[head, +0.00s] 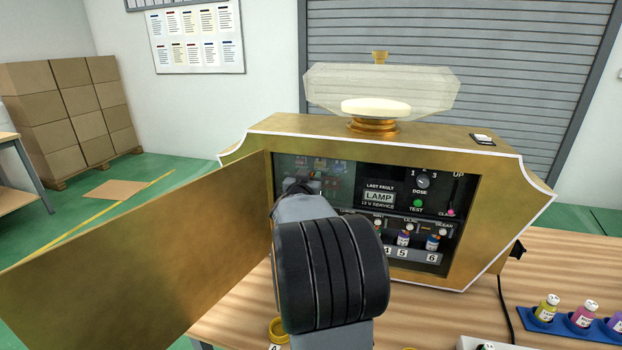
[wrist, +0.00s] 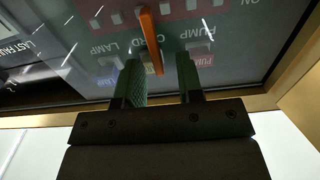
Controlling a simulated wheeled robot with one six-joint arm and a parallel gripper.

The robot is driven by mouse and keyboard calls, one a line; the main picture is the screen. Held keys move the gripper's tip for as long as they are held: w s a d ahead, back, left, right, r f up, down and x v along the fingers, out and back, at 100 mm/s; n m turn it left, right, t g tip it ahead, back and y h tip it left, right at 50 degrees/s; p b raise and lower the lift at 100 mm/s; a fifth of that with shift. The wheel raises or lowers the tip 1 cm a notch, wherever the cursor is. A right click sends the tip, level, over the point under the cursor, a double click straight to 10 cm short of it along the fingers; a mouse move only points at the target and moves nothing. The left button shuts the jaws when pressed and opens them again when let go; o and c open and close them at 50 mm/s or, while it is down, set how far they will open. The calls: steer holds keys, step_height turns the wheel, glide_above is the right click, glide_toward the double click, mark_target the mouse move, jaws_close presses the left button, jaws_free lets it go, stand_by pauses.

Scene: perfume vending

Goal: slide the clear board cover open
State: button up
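The clear board cover (head: 335,165) is a see-through pane over the left part of the machine's inside, behind my arm. In the wrist view the cover (wrist: 220,35) spans the top, with PUMP, CARD and LAMP labels showing through. An orange bar (wrist: 149,38) stands out in front of it. My gripper (wrist: 160,72) is open, its two green-lined fingers apart. The bar's near end appears between the fingertips, closer to the left finger; I cannot tell whether they touch. In the head view my arm hides the fingertips.
The machine's gold door (head: 140,255) stands swung open at left. To the right are the control panel (head: 420,185) and a row of small bottles (head: 403,238). A gold frame edge (wrist: 285,70) borders the cover. A blue bottle tray (head: 545,322) stands on the wooden table (head: 560,260).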

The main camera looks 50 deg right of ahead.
steer(key=shift+c, duration=0.5)
jaws_close()
